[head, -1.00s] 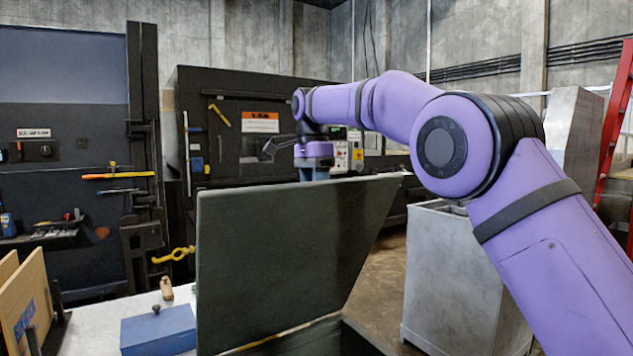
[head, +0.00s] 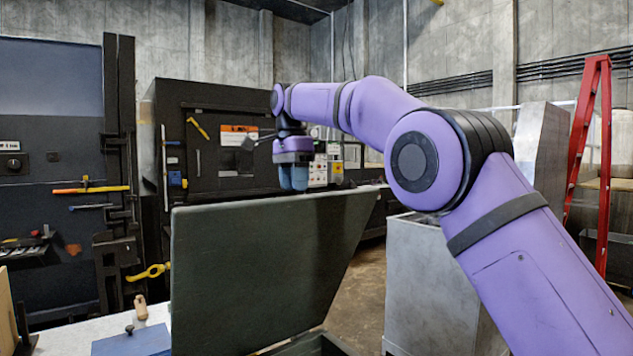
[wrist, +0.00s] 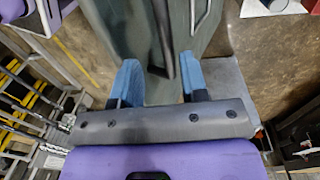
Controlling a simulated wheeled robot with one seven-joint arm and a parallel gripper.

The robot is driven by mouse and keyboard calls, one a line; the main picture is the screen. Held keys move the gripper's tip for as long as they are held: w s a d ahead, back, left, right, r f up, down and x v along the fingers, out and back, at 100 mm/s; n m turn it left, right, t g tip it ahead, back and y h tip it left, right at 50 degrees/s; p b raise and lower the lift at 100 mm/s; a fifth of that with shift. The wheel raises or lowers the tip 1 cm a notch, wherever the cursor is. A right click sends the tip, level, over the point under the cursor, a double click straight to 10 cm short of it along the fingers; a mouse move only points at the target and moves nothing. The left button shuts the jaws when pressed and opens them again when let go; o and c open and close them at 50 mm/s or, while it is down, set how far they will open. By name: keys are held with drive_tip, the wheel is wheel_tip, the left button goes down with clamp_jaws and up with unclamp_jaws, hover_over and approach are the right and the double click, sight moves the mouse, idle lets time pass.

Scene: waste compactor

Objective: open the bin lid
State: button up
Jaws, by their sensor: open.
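The dark green bin lid (head: 255,265) stands raised, close to upright, in the head view. Below its lower edge the dark rim of the bin (head: 318,345) shows. My gripper (head: 293,178) points down just behind the lid's top edge, and its blue fingertips are partly seen above that edge. In the wrist view my gripper (wrist: 158,85) has its two blue fingers apart, with nothing held between them. The green lid (wrist: 130,25) lies beyond and below the fingers there. I cannot tell whether a finger touches the lid.
A grey metal container (head: 435,285) stands right of the bin. A white table with a blue box (head: 132,342) is at the lower left. The black compactor (head: 215,150) stands behind. A red ladder (head: 590,150) is at the right. Concrete floor shows between the bin and the container.

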drive_tip(key=s+d+r, duration=0.1)
drive_tip(key=s+d, duration=0.3)
drive_tip(key=s, duration=1)
drive_tip(key=shift+s+d+r, duration=0.15)
drive_tip(key=shift+s+d, duration=0.05)
drive_tip(key=shift+s, duration=0.05)
